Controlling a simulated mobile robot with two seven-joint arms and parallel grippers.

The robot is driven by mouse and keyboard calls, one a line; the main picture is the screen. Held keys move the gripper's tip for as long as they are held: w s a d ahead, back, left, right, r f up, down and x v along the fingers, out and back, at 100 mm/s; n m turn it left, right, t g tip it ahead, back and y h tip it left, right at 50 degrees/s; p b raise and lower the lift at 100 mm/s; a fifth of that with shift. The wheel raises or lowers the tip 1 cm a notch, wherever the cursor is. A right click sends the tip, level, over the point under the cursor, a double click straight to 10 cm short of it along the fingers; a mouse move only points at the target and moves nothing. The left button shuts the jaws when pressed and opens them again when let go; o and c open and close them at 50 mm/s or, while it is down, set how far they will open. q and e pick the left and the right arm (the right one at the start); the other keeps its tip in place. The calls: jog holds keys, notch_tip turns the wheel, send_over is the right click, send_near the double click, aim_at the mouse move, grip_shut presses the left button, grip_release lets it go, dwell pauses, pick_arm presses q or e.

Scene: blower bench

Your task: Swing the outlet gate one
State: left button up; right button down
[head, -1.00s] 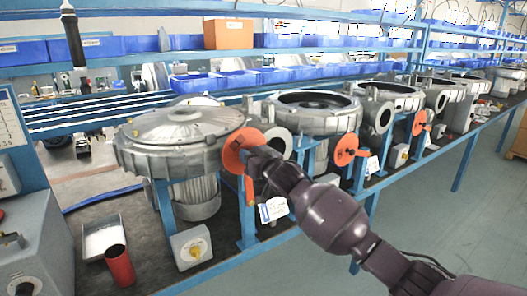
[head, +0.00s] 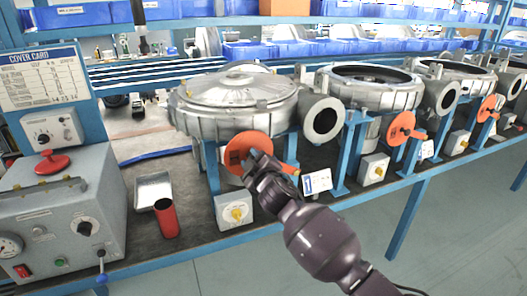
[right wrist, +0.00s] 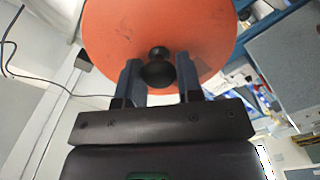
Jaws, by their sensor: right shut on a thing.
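The orange outlet gate (head: 247,151) of the nearest blower (head: 237,100) is a round disc on an orange arm (head: 287,168) that reaches out to the right. The disc hangs left of and below the round outlet (head: 322,120), whose dark mouth shows uncovered. My right gripper (head: 258,169) is at the disc's front. In the right wrist view its two fingers (right wrist: 158,82) are shut around the black knob (right wrist: 157,69) on the orange disc (right wrist: 158,30). The gripper hides part of the disc in the head view. My left gripper is not in view.
A yellow-knobbed switch box (head: 235,211), a red cup (head: 166,218) and a white tag (head: 317,181) are near the gate. A grey control box (head: 62,220) stands at left. More blowers with orange gates (head: 402,128) line the bench to the right. A black tool hangs above (head: 139,12).

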jog(key=f, duration=0.1)
jog(key=a+f+n+b, duration=0.1)
jog(key=f+n, duration=0.1)
jog(key=shift+s+a+f, duration=0.35)
jog(key=shift+a+f, duration=0.05)
jog(key=shift+f, duration=0.1)
jog(key=c, duration=0.8)
grip_release()
jog(key=v, duration=1)
jog(key=shift+s+d+p, duration=0.15)
jog(key=shift+s+p, duration=0.25)
